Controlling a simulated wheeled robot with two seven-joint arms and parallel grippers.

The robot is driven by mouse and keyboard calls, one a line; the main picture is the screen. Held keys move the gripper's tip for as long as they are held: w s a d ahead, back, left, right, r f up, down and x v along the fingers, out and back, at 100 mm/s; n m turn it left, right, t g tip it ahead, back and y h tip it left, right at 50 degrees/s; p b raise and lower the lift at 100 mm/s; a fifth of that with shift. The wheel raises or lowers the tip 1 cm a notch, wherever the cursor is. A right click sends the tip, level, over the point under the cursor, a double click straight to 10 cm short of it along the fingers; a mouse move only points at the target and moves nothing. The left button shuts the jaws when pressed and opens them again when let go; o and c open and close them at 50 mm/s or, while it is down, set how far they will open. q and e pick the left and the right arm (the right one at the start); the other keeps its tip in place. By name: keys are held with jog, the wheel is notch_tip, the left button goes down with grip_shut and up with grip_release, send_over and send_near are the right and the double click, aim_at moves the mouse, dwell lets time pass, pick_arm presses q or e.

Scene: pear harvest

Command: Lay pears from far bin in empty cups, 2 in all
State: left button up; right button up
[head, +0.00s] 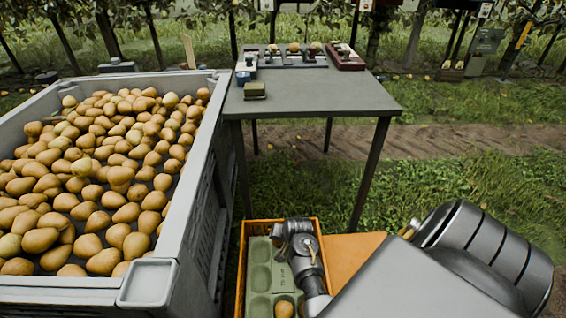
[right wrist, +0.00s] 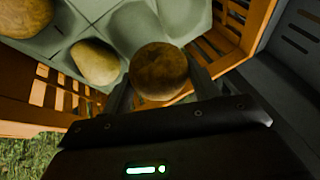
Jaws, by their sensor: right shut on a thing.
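A large grey bin (head: 168,245) full of brown-yellow pears (head: 95,190) fills the left of the head view. An orange crate (head: 240,270) at the bottom centre holds a grey-green cup tray (head: 259,277). A pear (head: 284,310) lies in a near cup; several cups to its left and behind look empty. My right gripper (right wrist: 160,90) is shut on a pear (right wrist: 158,66), holding it over the tray near the crate's wall. In the right wrist view, another pear (right wrist: 95,62) lies in a cup and one more (right wrist: 26,14) shows at the corner. My left gripper is out of view.
A grey table (head: 315,92) stands behind the crate, with a small blue cup (head: 243,78), a green block (head: 255,91) and trays (head: 345,57) toward its back. The bin's wall rises close left of the crate. Grass (head: 460,165) lies open to the right.

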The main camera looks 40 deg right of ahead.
jog(key=shift+f, duration=0.2)
dwell(0.4)
jog(key=shift+f+b, duration=0.5)
jog(key=shift+f, duration=0.9)
jog(key=shift+f+b, duration=0.8)
jog(key=shift+f, duration=0.6)
dwell(0.4)
jog(key=o, duration=1.2)
jog(key=shift+s, duration=0.1)
